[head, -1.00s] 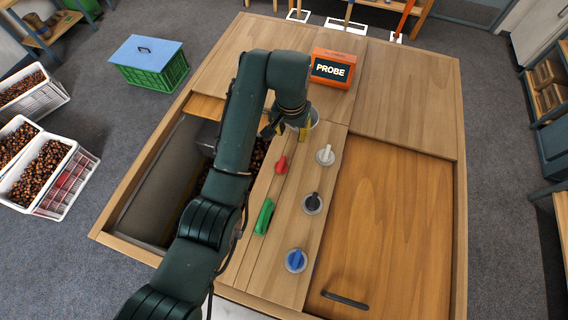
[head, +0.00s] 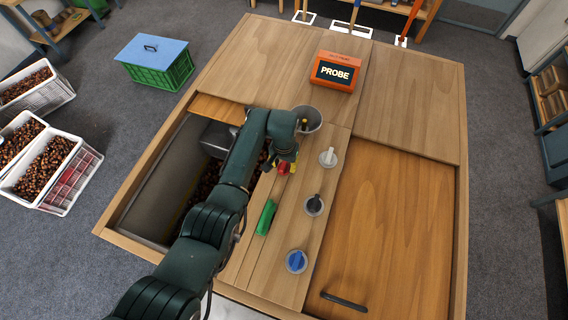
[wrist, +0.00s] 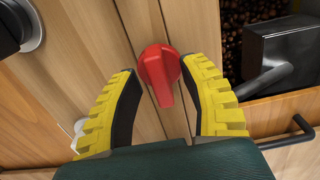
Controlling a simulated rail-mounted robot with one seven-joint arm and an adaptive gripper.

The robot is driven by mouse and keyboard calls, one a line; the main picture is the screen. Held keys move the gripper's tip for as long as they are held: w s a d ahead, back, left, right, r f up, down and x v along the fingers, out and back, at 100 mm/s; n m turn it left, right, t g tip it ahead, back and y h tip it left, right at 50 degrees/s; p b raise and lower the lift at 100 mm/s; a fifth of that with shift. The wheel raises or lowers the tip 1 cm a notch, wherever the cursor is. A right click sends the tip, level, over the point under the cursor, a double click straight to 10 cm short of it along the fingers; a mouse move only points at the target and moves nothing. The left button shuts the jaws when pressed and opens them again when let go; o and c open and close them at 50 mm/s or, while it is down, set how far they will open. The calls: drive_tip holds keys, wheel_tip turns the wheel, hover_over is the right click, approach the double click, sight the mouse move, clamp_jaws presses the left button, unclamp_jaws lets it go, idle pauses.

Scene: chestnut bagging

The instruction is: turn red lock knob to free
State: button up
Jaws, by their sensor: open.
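The red lock knob (wrist: 158,68) sits on the wooden panel in the wrist view, its handle pointing down in the picture. In the head view the red knob (head: 282,168) is partly hidden by my gripper. My gripper (wrist: 160,95) is open, with one yellow-padded finger on each side of the knob's handle. The fingers appear apart from it, and I cannot tell whether either touches. In the head view my gripper (head: 287,167) is low over the knob.
A green handle (head: 266,217), a white knob (head: 328,157), a black knob (head: 314,205) and a blue knob (head: 296,261) are nearby. An orange PROBE box (head: 336,71) is farther back. The open bin (head: 150,190) lies to the left.

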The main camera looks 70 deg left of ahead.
drive_tip(key=shift+f, duration=0.15)
clamp_jaws()
